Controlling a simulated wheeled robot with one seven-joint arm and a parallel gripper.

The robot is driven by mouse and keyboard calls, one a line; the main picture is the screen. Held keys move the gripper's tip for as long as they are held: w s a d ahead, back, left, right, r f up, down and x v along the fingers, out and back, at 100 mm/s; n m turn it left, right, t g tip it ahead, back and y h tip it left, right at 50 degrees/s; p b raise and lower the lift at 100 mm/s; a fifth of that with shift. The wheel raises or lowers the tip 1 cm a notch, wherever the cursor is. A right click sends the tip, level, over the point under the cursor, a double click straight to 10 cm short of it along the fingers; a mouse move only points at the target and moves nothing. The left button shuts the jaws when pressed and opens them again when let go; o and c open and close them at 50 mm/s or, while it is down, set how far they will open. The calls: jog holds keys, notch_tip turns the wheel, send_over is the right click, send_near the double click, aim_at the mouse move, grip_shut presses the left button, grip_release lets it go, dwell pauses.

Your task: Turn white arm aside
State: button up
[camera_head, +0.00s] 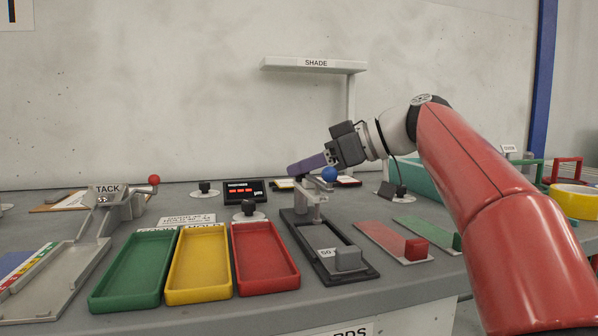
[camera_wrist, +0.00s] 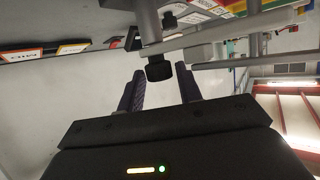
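My gripper (camera_head: 300,167) reaches in from the right, its purple fingers pointing left above a small stand. In the wrist view the two fingers (camera_wrist: 160,76) are apart. A dark block (camera_wrist: 158,68) shows between or beyond their tips; I cannot tell whether they touch it. The stand has a pale grey-white arm (camera_head: 310,196) above a dark frame (camera_head: 366,273). My gripper hides part of the arm's top.
Green (camera_head: 97,298), yellow (camera_head: 172,296) and red (camera_head: 292,285) trays stand left of the frame. A grey block (camera_head: 348,260) sits in the frame. A red block (camera_head: 416,249) lies to its right. The white SHADE shelf (camera_head: 314,64) stands behind on a post.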

jog(key=shift+x, duration=1)
grip_shut()
